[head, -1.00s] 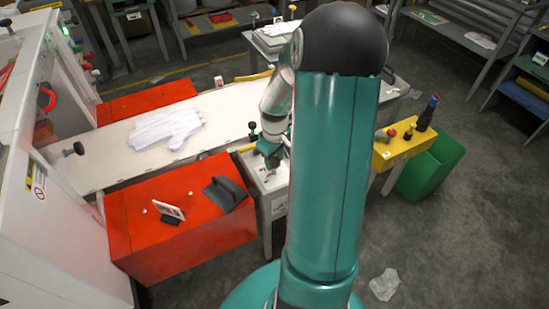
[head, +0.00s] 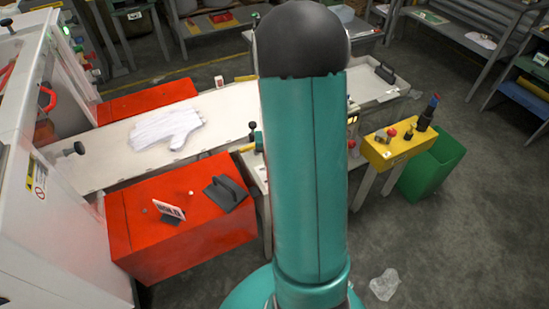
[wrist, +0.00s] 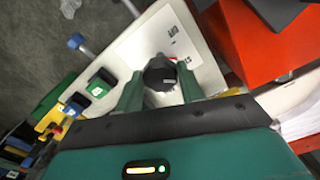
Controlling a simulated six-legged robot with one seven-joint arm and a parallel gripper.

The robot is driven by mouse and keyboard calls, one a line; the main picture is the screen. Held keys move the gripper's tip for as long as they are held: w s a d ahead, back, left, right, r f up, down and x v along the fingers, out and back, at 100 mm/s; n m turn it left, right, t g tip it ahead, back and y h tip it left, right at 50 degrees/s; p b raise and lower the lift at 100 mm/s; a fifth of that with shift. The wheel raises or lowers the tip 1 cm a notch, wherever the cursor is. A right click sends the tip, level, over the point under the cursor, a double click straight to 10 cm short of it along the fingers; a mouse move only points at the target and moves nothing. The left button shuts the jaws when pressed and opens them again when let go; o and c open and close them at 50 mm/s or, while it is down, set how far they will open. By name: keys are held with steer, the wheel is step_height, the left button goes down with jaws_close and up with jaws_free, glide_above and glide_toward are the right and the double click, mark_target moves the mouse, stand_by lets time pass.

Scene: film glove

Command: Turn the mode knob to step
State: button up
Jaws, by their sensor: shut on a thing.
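The mode knob (wrist: 158,70) is a round black knob with a pale pointer mark, on a white panel (wrist: 135,48) in the wrist view. My gripper (wrist: 160,84) has its two green fingers on either side of the knob and is shut on it. Small dark labels (wrist: 172,42) are printed on the panel beyond the knob, too small to read. I cannot tell which mode the pointer is at. In the head view my arm hides the knob, my gripper and most of the panel.
In the head view, a white glove (head: 168,128) lies on the white table, a red cabinet (head: 180,235) stands in front, and a yellow control box (head: 398,150) stands right by a green bin (head: 432,165).

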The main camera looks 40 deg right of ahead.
steer(key=shift+m, duration=0.8)
steer(key=o, duration=1)
step_height(320, 180, up, 14)
steer(key=shift+f, duration=0.1)
